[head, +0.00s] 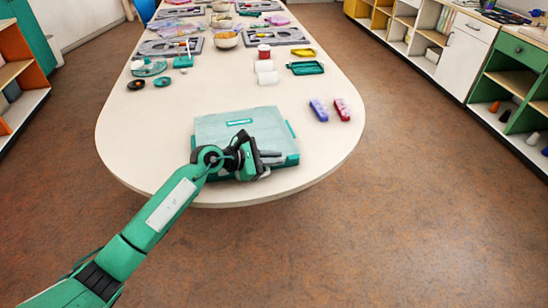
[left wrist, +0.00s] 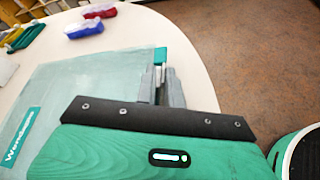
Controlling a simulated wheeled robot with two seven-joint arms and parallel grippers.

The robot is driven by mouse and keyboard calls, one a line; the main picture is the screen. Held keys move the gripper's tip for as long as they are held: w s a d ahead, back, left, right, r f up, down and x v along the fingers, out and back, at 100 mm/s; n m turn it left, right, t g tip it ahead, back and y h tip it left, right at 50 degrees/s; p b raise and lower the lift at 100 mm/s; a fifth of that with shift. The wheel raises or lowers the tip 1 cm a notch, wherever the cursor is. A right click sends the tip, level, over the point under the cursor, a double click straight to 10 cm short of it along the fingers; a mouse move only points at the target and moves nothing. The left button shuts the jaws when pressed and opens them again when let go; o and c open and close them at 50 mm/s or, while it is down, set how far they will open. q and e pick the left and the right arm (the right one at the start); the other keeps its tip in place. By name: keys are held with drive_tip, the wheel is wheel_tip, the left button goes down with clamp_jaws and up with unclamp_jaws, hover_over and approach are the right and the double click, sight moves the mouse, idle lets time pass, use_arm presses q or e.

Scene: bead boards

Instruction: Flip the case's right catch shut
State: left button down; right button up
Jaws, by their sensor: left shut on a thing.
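The case (head: 225,128) lies flat near the table's front edge, with a pale translucent lid, a teal base and a teal label. It also fills the left of the left wrist view (left wrist: 85,85). My left gripper (head: 272,158) reaches over the case's front right part. The lid looks down. My right gripper is not in view.
The table is clear left of the case.

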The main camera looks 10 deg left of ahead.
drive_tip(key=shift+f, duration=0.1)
use_arm(q)
drive_tip(key=c, duration=1.5)
unclamp_jaws()
drive_tip(key=b+v, duration=0.1)
drive_tip(key=v, duration=1.2)
drive_tip(key=shift+a, duration=0.35)
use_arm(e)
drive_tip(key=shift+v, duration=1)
use_arm(q)
drive_tip(key=shift+s+r, duration=0.1)
drive_tip(key=shift+r, duration=0.05)
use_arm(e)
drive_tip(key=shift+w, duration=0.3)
